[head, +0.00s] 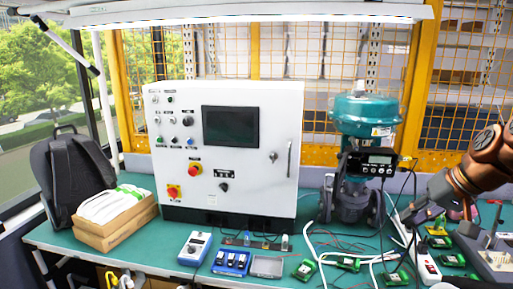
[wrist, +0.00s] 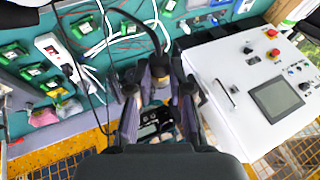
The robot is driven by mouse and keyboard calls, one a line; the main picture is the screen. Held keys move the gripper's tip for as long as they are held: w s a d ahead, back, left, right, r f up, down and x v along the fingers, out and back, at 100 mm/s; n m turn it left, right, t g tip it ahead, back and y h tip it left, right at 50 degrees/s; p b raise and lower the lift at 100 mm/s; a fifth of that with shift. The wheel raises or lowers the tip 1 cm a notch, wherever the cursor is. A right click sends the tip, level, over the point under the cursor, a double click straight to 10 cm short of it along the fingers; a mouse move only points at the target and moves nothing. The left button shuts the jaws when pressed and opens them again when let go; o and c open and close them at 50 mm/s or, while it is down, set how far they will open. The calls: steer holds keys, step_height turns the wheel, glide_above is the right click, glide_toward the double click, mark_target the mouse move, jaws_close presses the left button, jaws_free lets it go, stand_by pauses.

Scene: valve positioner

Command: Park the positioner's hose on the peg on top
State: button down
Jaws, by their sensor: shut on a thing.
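The valve (head: 365,120) has a teal actuator, with the dark positioner (head: 374,163) and its small display on the front. A short grey stub (head: 361,86) stands on top of the actuator; I cannot tell whether it is the peg. My gripper (head: 408,214) is low at the right of the positioner. In the wrist view my gripper (wrist: 160,78) is closed around the end of the black hose (wrist: 148,27), which arcs away toward the upper left. The positioner (wrist: 152,124) shows between the fingers, partly hidden by them.
A white control cabinet (head: 232,150) stands left of the valve. Green circuit boards (head: 304,270), white cables and a power strip (head: 428,268) crowd the bench in front and to the right. A yellow mesh fence (head: 330,60) stands behind. The air above the valve is free.

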steer(key=w+a+f+n+y, duration=0.1)
steer(key=w+a+f, duration=0.35)
steer(key=f, duration=0.25)
steer(key=w+a+f+n, duration=0.1)
steer(key=w+a+f, duration=0.2)
steer(key=w+f, duration=0.3)
steer(key=w+a+f+n+g, duration=0.1)
steer(key=a+f+n, duration=0.1)
steer(key=a+f, duration=1.1)
step_height(320, 180, down, 3)
steer(key=shift+w+r+g+y, duration=0.2)
steer(key=shift+w+g+y, duration=0.1)
steer(key=shift+w, duration=0.05)
